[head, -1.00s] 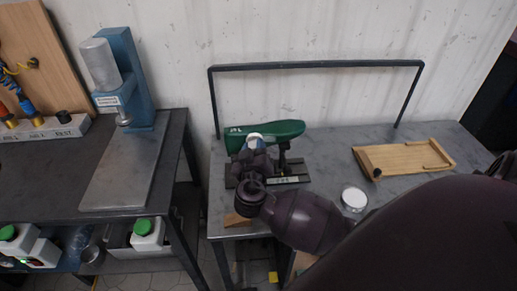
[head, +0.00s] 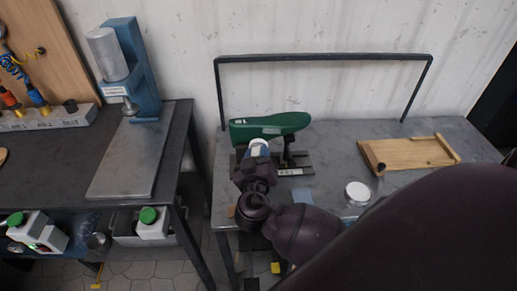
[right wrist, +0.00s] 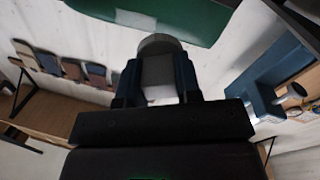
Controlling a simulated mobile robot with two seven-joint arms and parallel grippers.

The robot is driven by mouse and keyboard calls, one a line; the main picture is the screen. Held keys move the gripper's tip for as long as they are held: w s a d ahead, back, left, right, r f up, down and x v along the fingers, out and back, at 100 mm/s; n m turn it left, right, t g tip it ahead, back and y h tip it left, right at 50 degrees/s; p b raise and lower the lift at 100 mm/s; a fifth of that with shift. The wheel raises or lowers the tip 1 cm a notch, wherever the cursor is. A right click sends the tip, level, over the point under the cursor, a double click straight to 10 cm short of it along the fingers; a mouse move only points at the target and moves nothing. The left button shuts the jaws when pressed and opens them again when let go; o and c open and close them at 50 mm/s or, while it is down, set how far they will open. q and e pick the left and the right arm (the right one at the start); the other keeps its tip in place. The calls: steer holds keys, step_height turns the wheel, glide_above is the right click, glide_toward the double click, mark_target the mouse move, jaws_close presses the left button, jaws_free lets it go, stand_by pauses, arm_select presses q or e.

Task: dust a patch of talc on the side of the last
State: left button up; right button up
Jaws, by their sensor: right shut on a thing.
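The green last (head: 270,126) lies sideways on a dark stand at the back of the right-hand bench. A pale patch (head: 272,131) shows on its near side; the patch also shows in the right wrist view (right wrist: 135,18). My right gripper (head: 257,153) is shut on a rounded, pale dusting pad (right wrist: 160,65), held between blue fingertips. The pad is just in front of the last's side and looks apart from it. A round dish with white content (head: 358,191) stands on the bench to the right. My left gripper is out of view.
A wooden tray (head: 410,153) lies at the bench's right. A dark bar frame (head: 325,57) rises behind the last. A blue press (head: 138,75) stands on the left-hand table (head: 60,160). The bench between last and tray is mostly clear.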

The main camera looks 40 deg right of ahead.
mark_target(259, 145)
steer(key=shift+s+a, duration=0.1)
steer(key=shift+s, duration=0.05)
steer(key=v, duration=0.2)
steer(key=shift+s+a, duration=0.25)
steer(key=shift+s, duration=0.1)
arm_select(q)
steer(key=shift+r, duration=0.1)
arm_select(e)
steer(key=shift+w, duration=0.1)
stand_by(0.9)
steer(key=x, duration=0.3)
steer(key=shift+d+b, duration=0.1)
steer(key=shift+b, duration=0.2)
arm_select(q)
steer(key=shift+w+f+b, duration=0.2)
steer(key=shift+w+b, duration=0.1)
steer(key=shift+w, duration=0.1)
arm_select(e)
steer(key=shift+x, duration=1.8)
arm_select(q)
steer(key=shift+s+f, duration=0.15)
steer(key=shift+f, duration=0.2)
arm_select(e)
steer(key=shift+x, duration=0.95)
